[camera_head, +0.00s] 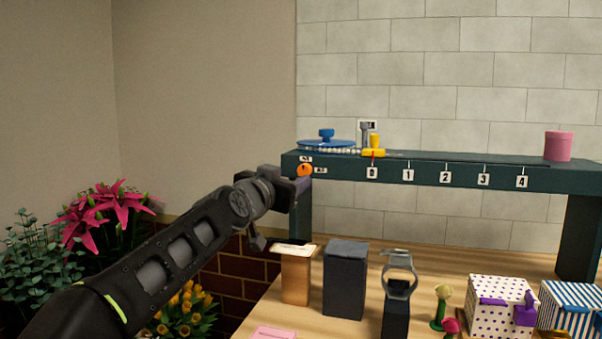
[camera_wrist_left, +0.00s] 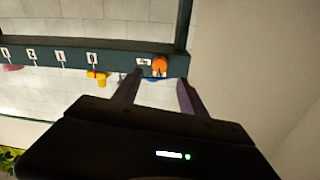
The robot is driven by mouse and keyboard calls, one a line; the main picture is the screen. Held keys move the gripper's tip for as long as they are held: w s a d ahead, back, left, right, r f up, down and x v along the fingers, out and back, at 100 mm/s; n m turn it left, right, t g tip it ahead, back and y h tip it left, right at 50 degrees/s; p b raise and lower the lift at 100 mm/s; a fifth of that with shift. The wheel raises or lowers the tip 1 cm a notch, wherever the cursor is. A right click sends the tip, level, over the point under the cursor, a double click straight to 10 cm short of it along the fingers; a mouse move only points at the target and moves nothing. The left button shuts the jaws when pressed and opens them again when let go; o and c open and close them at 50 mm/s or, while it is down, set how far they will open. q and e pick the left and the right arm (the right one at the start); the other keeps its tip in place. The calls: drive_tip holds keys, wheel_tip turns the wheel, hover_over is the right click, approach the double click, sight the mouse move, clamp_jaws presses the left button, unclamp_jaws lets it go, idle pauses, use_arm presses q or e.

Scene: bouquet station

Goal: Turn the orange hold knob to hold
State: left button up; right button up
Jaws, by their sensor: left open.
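The orange hold knob (camera_head: 305,170) is on the front face of the dark teal beam (camera_head: 470,160), at its left end, with small white labels next to it. It also shows in the left wrist view (camera_wrist_left: 160,65). My left gripper (camera_head: 300,186) is just in front of and below the knob in the head view. In the left wrist view its two fingers (camera_wrist_left: 158,88) are apart, with the knob a little beyond the gap between their tips. I cannot tell whether a finger touches the knob. My right gripper is in neither view.
The beam carries a blue turntable (camera_head: 326,143), a yellow slider (camera_head: 374,150) by the 0 mark, and a pink cylinder (camera_head: 558,145). Below are a wooden block (camera_head: 296,278), a dark block (camera_head: 345,280), a ring stand (camera_head: 398,290) and a dotted box (camera_head: 495,300). Flowers stand left.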

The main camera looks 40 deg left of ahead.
sight(303, 171)
use_arm(q)
drive_tip(key=p+x, duration=0.2)
drive_tip(key=x, duration=0.5)
drive_tip(key=shift+w, duration=0.2)
drive_tip(key=shift+c, duration=0.4)
clamp_jaws()
